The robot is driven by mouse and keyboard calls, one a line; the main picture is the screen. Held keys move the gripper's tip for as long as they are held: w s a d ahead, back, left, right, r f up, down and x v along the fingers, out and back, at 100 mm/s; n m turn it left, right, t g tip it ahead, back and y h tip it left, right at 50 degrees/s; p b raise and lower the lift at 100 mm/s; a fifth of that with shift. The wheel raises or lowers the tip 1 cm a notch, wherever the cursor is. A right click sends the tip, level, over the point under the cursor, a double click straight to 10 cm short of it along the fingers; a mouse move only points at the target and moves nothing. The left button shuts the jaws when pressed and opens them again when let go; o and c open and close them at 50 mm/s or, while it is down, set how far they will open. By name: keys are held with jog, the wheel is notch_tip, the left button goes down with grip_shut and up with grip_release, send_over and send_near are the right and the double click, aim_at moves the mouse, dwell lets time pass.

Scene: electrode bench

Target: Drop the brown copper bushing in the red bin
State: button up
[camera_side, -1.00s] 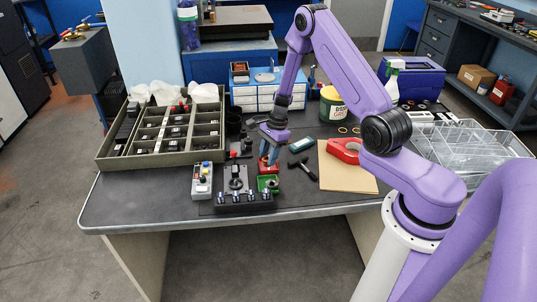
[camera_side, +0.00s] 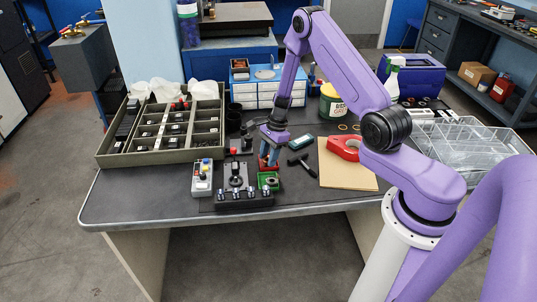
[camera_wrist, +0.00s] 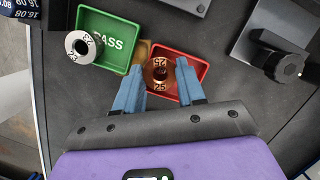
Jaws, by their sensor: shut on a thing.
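The brown copper bushing (camera_wrist: 160,76) is a ring with pale number marks, held between the two blue fingers of my gripper (camera_wrist: 160,68) in the wrist view. My gripper is shut on it, over the red bin (camera_wrist: 200,68); I cannot tell how high the bushing is above the floor of the bin. In the side view my gripper (camera_side: 269,160) points down at the small bins near the front of the bench, and the bushing is too small to make out.
A green bin (camera_wrist: 116,28) marked PASS sits beside the red bin, with a silver ring (camera_wrist: 80,47) at its left edge. A dark fixture with a knob (camera_wrist: 283,66) stands to the right. A control box (camera_side: 202,178) and a hammer (camera_side: 301,165) lie near my gripper in the side view.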

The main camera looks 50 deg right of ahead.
jog(key=o, duration=1.2)
jog(key=shift+c, duration=0.2)
jog(key=shift+r, duration=0.1)
jog(key=v, duration=1.7)
jog(key=shift+r, duration=0.1)
jog(key=shift+r, duration=2.5)
